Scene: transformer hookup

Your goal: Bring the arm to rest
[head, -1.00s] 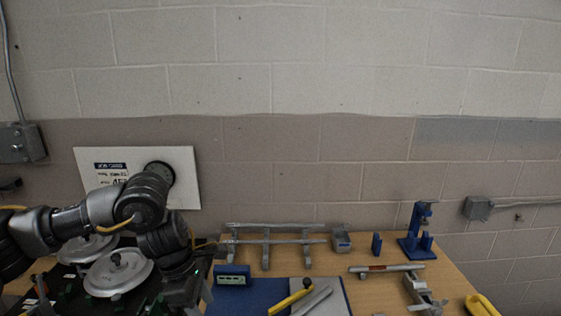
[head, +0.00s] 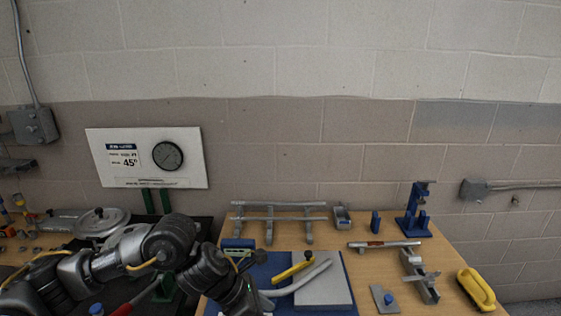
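My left arm comes in from the left, low in the head view, and bends down over the left part of the workbench. Its gripper end (head: 248,298) is by the blue mat (head: 340,302), at the bottom of the picture. The fingers are mostly hidden or too dark to read, so I cannot tell whether they are open or shut. A grey curved piece (head: 302,280) lies just right of this end, and I cannot tell whether they touch. My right arm and gripper are not in view.
A yellow-handled tool (head: 294,267) and a grey plate (head: 322,288) lie on the mat. A metal rack (head: 280,219), a blue stand (head: 415,212) and a yellow piece (head: 477,289) are on the wooden bench (head: 385,262). A sign with a dial (head: 120,175) stands behind my arm.

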